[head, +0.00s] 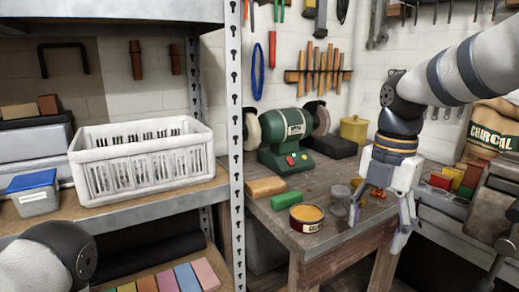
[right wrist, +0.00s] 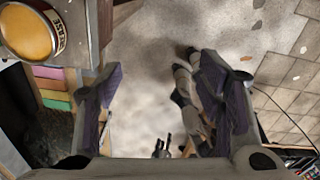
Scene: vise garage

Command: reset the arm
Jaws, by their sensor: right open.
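My right arm (head: 470,70) comes in from the upper right in the head view. My right gripper (head: 380,222) points down beside the right part of the wooden workbench (head: 318,180), near its front edge. In the right wrist view its two fingers (right wrist: 160,70) are spread apart with nothing between them, above the floor. Part of my left arm (head: 50,258) shows at the lower left of the head view; its gripper is out of sight.
A round orange-topped tin (head: 306,217), a green block (head: 286,200), an orange block (head: 266,187) and a green bench grinder (head: 287,138) stand on the bench. A metal shelf post (head: 235,150) and white basket (head: 145,165) are left. A charcoal bag (head: 492,130) is right.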

